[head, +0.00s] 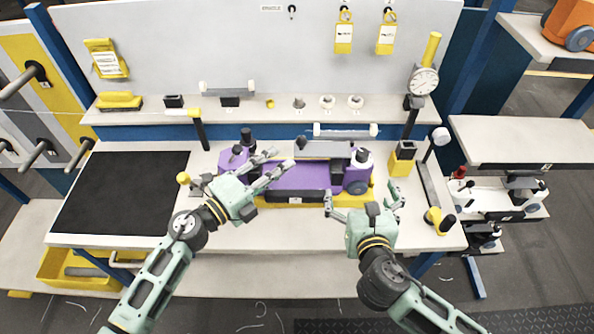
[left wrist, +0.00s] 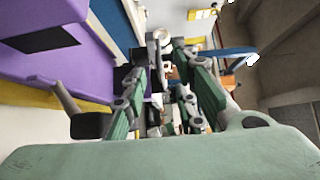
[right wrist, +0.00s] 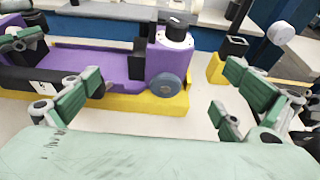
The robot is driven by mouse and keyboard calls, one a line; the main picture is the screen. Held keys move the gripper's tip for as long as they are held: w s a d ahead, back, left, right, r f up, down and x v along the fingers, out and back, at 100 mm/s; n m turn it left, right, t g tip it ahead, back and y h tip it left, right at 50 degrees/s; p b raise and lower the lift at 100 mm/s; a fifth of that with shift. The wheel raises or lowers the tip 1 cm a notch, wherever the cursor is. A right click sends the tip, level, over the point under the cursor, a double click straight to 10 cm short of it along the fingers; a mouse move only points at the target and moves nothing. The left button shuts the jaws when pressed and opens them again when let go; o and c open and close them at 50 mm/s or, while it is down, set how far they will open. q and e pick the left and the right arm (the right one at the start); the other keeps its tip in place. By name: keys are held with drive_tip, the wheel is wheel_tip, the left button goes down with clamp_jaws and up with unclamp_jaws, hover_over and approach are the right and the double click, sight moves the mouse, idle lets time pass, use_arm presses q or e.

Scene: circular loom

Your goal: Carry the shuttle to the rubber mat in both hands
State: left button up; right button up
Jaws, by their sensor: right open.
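The shuttle (head: 308,178), long and purple with a dark wheel at its right end, sits on a yellow base on the bench. The right wrist view shows its right part (right wrist: 118,66); the left wrist view shows purple surface (left wrist: 70,75) at the left. The black rubber mat (head: 122,195) lies flat on the bench's left. My left gripper (head: 275,170) is partly open over the shuttle's left part in the head view; contact cannot be told. My right gripper (head: 362,197) is wide open and empty, in front of the shuttle's right end.
A shelf (head: 270,115) with small parts runs behind the shuttle. A dial gauge on a stand (head: 423,82) and a yellow-based black block (head: 403,158) stand to the right.

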sight(298, 151)
use_arm(q)
drive_tip(key=x, duration=0.7)
drive_tip(key=shift+w+d, duration=0.15)
drive_tip(key=shift+d, duration=0.05)
use_arm(e)
drive_tip(key=x, duration=1.1)
drive_tip(key=shift+w, duration=0.2)
use_arm(q)
clamp_jaws()
use_arm(e)
drive_tip(key=c, duration=1.8)
use_arm(q)
drive_tip(key=shift+r, duration=0.1)
use_arm(e)
drive_tip(key=shift+c, duration=0.2)
